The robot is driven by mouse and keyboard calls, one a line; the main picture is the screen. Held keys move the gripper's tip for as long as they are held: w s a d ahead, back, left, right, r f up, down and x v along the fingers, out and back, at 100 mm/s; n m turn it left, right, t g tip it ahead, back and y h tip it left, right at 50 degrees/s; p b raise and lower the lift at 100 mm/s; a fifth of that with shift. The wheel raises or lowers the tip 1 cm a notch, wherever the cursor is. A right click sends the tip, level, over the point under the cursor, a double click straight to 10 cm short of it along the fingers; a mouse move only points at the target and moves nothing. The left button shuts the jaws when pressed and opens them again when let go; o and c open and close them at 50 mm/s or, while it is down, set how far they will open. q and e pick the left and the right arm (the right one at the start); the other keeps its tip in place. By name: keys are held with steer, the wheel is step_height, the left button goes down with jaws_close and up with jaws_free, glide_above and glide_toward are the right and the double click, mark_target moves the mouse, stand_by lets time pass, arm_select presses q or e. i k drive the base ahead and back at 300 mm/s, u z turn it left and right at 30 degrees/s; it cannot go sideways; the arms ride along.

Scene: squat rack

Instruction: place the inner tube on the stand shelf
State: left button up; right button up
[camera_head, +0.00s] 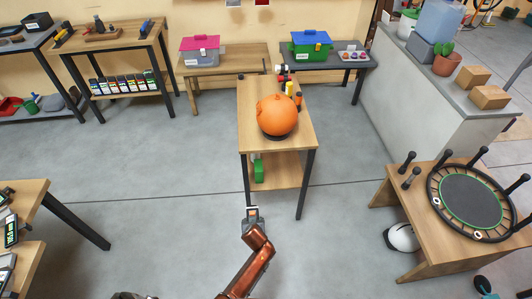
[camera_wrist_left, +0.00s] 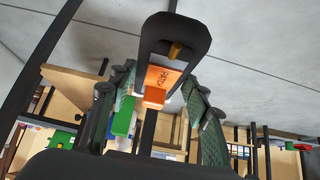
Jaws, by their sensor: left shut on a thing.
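The inner tube looks like a folded black loop with a brass-coloured valve and an orange printed band in the left wrist view (camera_wrist_left: 203,35). My left gripper (camera_wrist_left: 158,92) is shut on it at the band. In the head view my left gripper (camera_head: 251,219) is low in front of the wooden stand, and the tube is only a small dark shape at its tip. The stand (camera_head: 246,97) has a lower shelf (camera_head: 284,177); the gripper is apart from it on the near side. A green object (camera_head: 258,172) stands at the shelf's left. My right gripper is out of view.
An orange rounded object (camera_head: 277,116) and small bottles (camera_head: 290,89) occupy the stand's top. The shelf's right part looks clear, between dark legs (camera_head: 306,185). A table with a trampoline (camera_head: 471,202) stands right. Open grey floor (camera_head: 180,200) lies left.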

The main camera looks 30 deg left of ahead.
mark_target(277, 157)
steer(key=i, duration=1.3)
